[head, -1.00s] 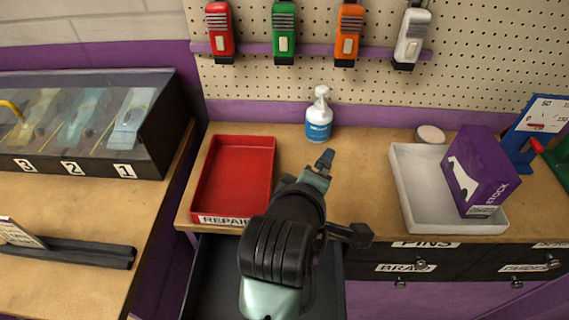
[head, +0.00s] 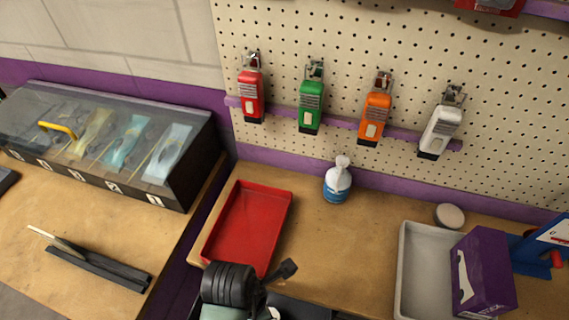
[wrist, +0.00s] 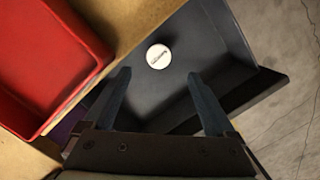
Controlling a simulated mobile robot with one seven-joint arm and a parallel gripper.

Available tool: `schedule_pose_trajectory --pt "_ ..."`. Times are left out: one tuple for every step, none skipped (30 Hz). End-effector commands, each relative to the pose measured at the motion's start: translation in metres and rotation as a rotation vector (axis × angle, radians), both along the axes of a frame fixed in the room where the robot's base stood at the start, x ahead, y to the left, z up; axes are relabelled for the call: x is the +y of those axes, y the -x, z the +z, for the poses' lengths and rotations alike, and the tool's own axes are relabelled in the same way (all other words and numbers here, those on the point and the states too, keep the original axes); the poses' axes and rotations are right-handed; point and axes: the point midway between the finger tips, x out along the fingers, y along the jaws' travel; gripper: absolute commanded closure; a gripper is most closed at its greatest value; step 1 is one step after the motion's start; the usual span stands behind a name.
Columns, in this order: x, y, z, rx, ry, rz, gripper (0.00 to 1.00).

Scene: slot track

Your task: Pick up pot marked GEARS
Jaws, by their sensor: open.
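A small round pot with a white top (wrist: 158,56) stands in an open dark drawer (wrist: 225,45) in the wrist view. Dark lettering crosses its top, too small to read surely. My gripper (wrist: 158,77) is open above the drawer, its two fingers apart on either side of the pot's line, with nothing between them. The pot is a little beyond the fingertips in the picture. In the head view my arm covers most of the drawer, and my fingers are not clearly seen there.
A red tray (head: 247,225) sits on the bench beside the drawer; it also fills the left of the wrist view (wrist: 45,60). A pump bottle (head: 338,182), a grey tray (head: 412,270) and a purple box (head: 485,275) stand farther back and right.

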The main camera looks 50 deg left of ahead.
Motion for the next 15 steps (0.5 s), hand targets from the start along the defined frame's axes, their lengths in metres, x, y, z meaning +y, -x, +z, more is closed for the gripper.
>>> schedule_pose_trajectory --pt "-0.001 0.001 -0.007 0.005 0.002 0.0 0.09" --pt "-0.001 0.0 -0.012 0.005 0.003 -0.001 0.09" --pt "-0.001 -0.001 -0.019 0.005 0.003 -0.001 0.09" --pt "-0.002 -0.001 -0.025 0.006 0.004 -0.001 0.09" --pt "-0.002 -0.003 -0.031 0.005 0.003 -0.002 0.09" --pt "-0.002 -0.004 -0.039 0.005 0.003 -0.002 0.09" --pt "-0.003 -0.005 -0.044 0.005 0.004 -0.003 0.09" --pt "-0.003 -0.006 -0.05 0.004 0.002 -0.002 0.09" --pt "-0.002 -0.007 -0.056 0.003 0.002 -0.002 0.09" --pt "-0.002 -0.008 -0.06 0.002 0.001 -0.002 0.09" --pt "-0.002 -0.008 -0.063 0.002 0.001 -0.001 0.09" --pt "-0.002 -0.009 -0.067 0.001 0.001 -0.001 0.09" --pt "-0.002 -0.009 -0.069 0.001 0.001 -0.001 0.09" --pt "-0.002 -0.009 -0.071 0.001 0.0 -0.001 0.09" --pt "-0.002 -0.01 -0.072 0.0 0.0 -0.001 0.09"
